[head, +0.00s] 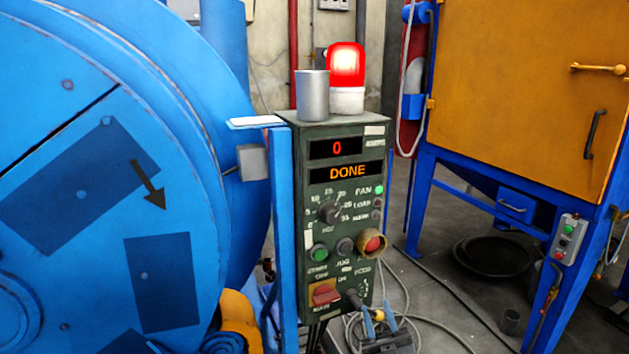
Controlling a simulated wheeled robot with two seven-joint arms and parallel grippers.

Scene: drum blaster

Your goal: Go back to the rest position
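My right gripper (378,315) is at the bottom, just below the control box (342,222). Its two blue fingers stand apart, with no object clearly held; a small yellow part shows between them, and I cannot tell its depth. My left gripper does not show. The box's upper display reads 0 and its lower display (347,172) reads DONE. A red beacon (346,66) is lit on top. The box carries a dial (330,212), a green button (319,252), a red button (373,243) and a red switch (325,293).
The big blue drum machine (215,190) fills the left. A grey cup (313,97) stands on the box. An orange cabinet (520,90) on a blue frame is at the right. Cables (412,308) lie on the floor. A dark round pan (490,258) sits under the cabinet.

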